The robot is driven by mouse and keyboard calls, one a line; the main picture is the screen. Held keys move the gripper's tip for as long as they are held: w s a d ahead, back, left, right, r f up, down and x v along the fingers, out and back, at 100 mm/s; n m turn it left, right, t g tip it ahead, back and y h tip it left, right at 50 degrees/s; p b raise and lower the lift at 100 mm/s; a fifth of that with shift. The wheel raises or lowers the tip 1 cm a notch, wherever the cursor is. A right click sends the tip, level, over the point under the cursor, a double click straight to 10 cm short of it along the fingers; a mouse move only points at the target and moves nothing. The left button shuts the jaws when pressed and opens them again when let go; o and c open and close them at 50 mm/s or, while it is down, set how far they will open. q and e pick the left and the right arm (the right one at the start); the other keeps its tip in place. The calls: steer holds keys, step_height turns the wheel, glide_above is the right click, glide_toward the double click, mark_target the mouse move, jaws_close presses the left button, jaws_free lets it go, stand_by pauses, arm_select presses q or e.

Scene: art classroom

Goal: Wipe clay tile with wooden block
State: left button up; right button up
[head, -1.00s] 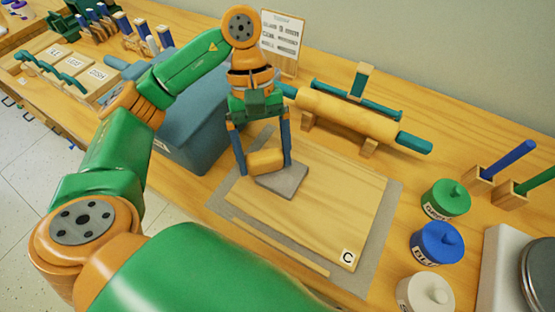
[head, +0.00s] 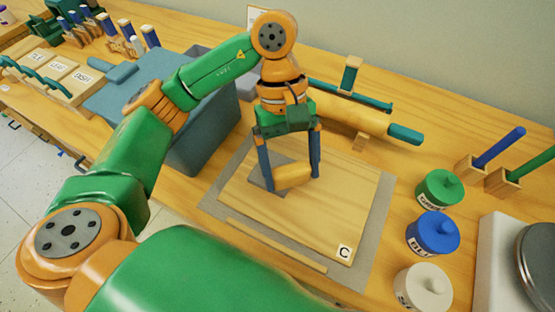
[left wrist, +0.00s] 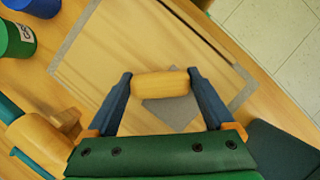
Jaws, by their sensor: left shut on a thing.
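My left gripper (head: 291,183) is shut on the wooden block (head: 294,177), a small light-wood piece held crosswise between its two blue fingers. The block also shows between the fingers in the left wrist view (left wrist: 160,83). The flat grey clay tile (head: 266,181) lies on the wooden board (head: 330,205). The block is over the tile's right front side in the head view and hides part of it. I cannot tell whether block and tile touch. The tile also shows beside the block in the left wrist view (left wrist: 172,112). My right gripper is not in view.
A rolling pin (head: 350,115) rests on a stand behind the board. A blue-grey bin (head: 205,135) stands left of it. Green (head: 438,187), blue (head: 433,233) and white (head: 422,287) lidded jars stand to the right. The board's front right is clear, with a letter C card.

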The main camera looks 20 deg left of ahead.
arm_select(q)
steer(key=shift+r+p, duration=1.9)
steer(key=shift+r, duration=1.15)
steer(key=shift+r, duration=0.1)
steer(key=shift+r+p, duration=1)
steer(key=shift+r, duration=0.5)
steer(key=shift+f, duration=0.1)
